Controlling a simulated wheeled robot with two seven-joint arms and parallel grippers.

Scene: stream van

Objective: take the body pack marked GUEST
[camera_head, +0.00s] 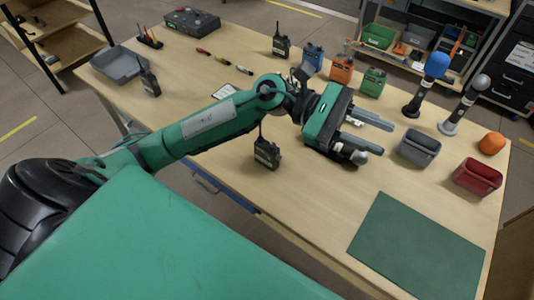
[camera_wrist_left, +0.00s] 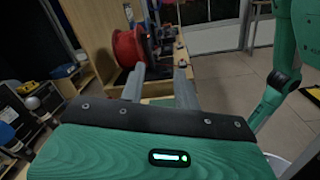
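Several body packs stand on the wooden table: a black one (camera_head: 281,45), a blue one (camera_head: 312,58), an orange one (camera_head: 342,69) and a green one (camera_head: 373,83) at the back, another black one (camera_head: 148,82) at the left, and a black one (camera_head: 266,153) near the front edge. I cannot read GUEST on any of them. My left gripper (camera_head: 376,141) is open and empty above the table, right of the front black pack and nearer than the green one. Its spread fingers also show in the wrist view (camera_wrist_left: 160,76). My right gripper is not in view.
A green mat (camera_head: 418,250) lies bare at the front right. A grey tray (camera_head: 120,64) and control box (camera_head: 191,22) are at the left.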

